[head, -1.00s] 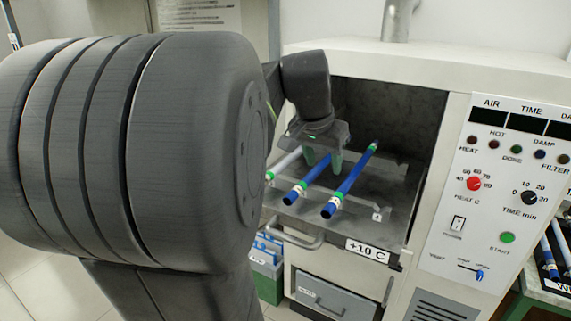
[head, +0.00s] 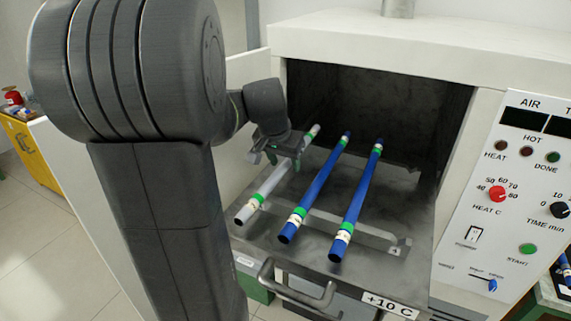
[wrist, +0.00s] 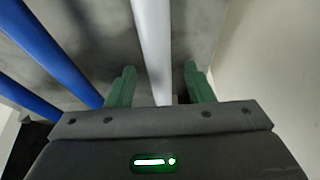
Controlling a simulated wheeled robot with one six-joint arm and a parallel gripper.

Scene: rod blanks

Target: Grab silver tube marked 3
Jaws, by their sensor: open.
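The silver tube (head: 271,185) lies leftmost of three tubes on the oven's pull-out tray, with green bands and pale ends. Its mark is too small to read. In the wrist view the silver tube (wrist: 152,45) runs between the two green fingers. My gripper (head: 284,157) is open at the tube's far half. In the wrist view my gripper (wrist: 160,85) has one finger on each side of the tube, with gaps to both. I cannot tell how far above the tray the fingertips are.
Two blue tubes (head: 313,190) (head: 355,200) lie to the right on the tray (head: 385,262). The oven wall (wrist: 265,60) is close on the gripper's right in the wrist view. A control panel (head: 510,200) stands right of the opening.

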